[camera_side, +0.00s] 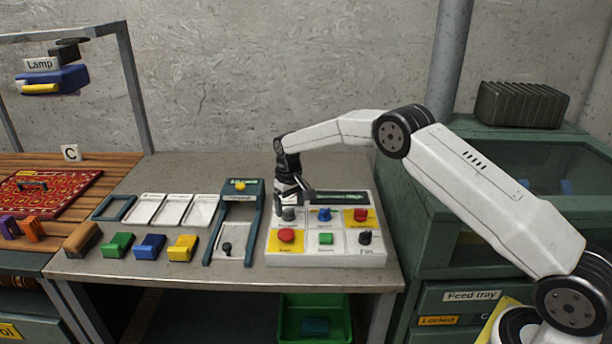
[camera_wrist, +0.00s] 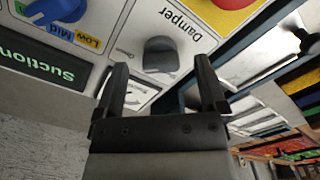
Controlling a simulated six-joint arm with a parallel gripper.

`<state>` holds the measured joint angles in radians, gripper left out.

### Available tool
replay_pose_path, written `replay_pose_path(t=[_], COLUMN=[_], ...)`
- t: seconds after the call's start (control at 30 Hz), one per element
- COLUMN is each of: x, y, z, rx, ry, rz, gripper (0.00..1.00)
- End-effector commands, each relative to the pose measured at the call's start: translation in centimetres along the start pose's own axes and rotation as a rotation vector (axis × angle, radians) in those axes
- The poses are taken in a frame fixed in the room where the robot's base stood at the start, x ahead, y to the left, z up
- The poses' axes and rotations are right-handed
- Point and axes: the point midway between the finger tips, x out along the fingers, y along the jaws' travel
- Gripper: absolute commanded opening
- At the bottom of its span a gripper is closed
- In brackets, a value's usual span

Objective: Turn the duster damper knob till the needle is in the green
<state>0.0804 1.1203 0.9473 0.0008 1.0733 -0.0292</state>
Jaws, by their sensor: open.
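The grey damper knob (camera_wrist: 160,55) shows in the wrist view under the upside-down word "Damper". In the side view the knob (camera_side: 289,214) is at the back left of the white control panel (camera_side: 335,258). My gripper (camera_side: 291,204) is over that corner, pointing down. In the wrist view my gripper (camera_wrist: 160,66) is open, with one finger on each side of the knob and a gap on both sides. I see no grip on it. A small white window behind the fingers is partly covered; I cannot make out a needle or green zone.
A blue knob (camera_side: 324,215) and a red button (camera_side: 361,215) stand right of the damper. A large red button (camera_side: 286,236) is in front. A dark green frame (camera_side: 239,186) with a yellow knob stands close on the left. Coloured blocks line the bench further left.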

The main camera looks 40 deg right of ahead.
Motion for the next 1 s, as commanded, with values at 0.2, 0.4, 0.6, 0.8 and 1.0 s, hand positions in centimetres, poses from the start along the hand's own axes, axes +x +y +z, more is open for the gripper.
replay_pose_path(t=[0.2,0.4,0.6,0.8,1.0], x=[1.29,1.39,1.38,1.37,1.37], y=[0.0,0.0,0.0,-0.01,0.0], z=[0.0,-0.01,0.0,0.0,-0.01], rx=[0.0,0.0,0.0,0.0,-0.012], ry=[0.001,0.001,0.001,0.001,0.001], rz=[0.0,0.0,0.0,0.0,0.0], gripper=[0.91,0.91,0.53,0.0,0.0])
